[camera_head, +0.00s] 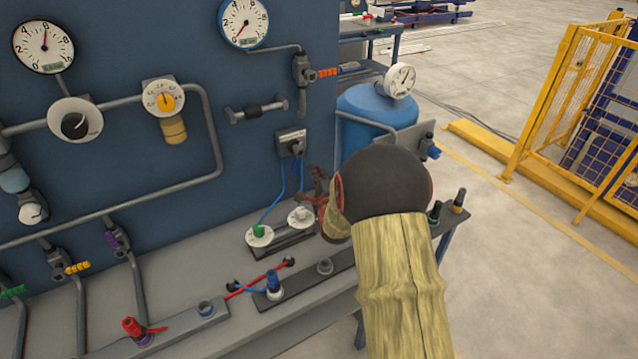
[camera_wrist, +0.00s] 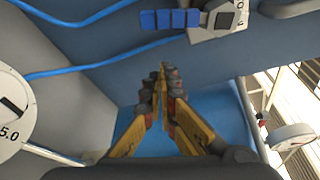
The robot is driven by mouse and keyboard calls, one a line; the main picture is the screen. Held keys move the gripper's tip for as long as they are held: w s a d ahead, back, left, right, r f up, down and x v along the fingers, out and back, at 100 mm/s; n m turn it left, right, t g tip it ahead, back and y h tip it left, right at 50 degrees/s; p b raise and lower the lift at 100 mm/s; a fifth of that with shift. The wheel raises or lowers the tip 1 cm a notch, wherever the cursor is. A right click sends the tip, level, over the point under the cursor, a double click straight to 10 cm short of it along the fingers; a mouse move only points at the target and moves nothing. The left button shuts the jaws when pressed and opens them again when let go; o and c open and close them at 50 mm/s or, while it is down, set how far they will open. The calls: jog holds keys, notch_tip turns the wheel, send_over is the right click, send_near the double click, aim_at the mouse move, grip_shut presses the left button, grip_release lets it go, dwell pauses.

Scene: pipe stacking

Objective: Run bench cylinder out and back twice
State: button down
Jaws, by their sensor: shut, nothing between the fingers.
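I cannot tell for sure which part is the bench cylinder. A long grey body (camera_head: 178,327) with a red-capped fitting (camera_head: 131,327) lies along the bench's front. Thin red and blue rods or levers (camera_head: 262,281) show beside it, near a blue-topped fitting (camera_head: 273,282). Blue hoses rise to a grey wall box (camera_head: 291,141). My gripper (camera_head: 319,183) is beside this box and hoses, partly hidden by my wrist. In the wrist view my gripper (camera_wrist: 162,72) is shut and empty.
The blue wall panel (camera_head: 250,165) carries gauges and pipes close to my gripper. A blue tank (camera_head: 365,112) with a gauge stands behind my wrist. In the wrist view a white dial (camera_wrist: 18,108) is at left. A yellow fence (camera_head: 560,100) stands right; floor between is open.

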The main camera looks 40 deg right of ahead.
aim_at(297, 160)
jog(key=a, duration=0.1)
jog(key=a+r, duration=0.1)
jog(key=a, duration=0.1)
jog(key=shift+w+a+r+b, duration=0.15)
jog(key=shift+w+a+b, duration=0.15)
